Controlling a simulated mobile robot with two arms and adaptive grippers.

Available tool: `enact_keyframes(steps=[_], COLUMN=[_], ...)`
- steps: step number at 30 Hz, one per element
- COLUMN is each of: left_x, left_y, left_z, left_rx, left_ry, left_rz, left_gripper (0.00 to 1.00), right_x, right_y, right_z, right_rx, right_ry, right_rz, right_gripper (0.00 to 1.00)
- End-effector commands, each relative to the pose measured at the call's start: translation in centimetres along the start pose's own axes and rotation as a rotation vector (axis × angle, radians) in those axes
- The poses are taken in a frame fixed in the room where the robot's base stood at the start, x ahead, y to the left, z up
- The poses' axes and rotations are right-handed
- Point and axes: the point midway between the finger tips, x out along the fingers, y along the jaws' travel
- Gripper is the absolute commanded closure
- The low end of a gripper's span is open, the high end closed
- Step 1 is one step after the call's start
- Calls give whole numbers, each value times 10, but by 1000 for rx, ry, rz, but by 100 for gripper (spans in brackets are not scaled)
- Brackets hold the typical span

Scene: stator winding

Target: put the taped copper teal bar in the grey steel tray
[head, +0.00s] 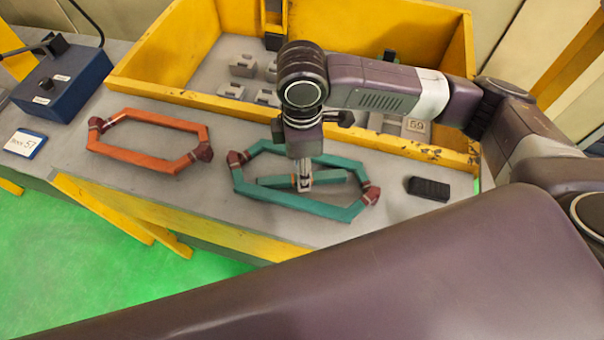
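A teal bar (276,182) lies roughly crosswise inside the opening of a larger teal coil loop (300,204) on the grey bench. The loop has dark red wrapped ends. My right gripper (304,186) points straight down with its fingertips at the middle of the bar. The fingers are small here, and I cannot tell if they are closed on it. My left gripper is not in view. I cannot make out a separate grey steel tray for certain.
An orange coil loop (145,155) lies left of the teal one. A black block (429,188) lies to its right. Behind stands a yellow-walled box (160,93) with grey blocks inside. A blue control box (62,85) and a small label card (25,143) are at the left.

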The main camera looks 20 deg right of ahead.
Motion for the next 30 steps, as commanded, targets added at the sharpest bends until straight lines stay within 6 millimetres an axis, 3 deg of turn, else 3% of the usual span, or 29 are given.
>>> enact_keyframes(steps=[5, 12, 22, 30], left_x=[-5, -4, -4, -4], left_y=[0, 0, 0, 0], left_z=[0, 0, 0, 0], left_rx=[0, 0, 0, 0], left_ry=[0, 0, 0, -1], left_rz=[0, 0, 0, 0], left_gripper=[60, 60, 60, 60], right_x=[17, 19, 19, 18], right_y=[-1, 0, 0, 0], right_z=[0, 0, 0, 0], right_rx=[1, 1, 1, 1], right_ry=[0, 1, 2, 3], right_rz=[-1, 0, 0, 1], right_gripper=[62, 62, 99, 100])
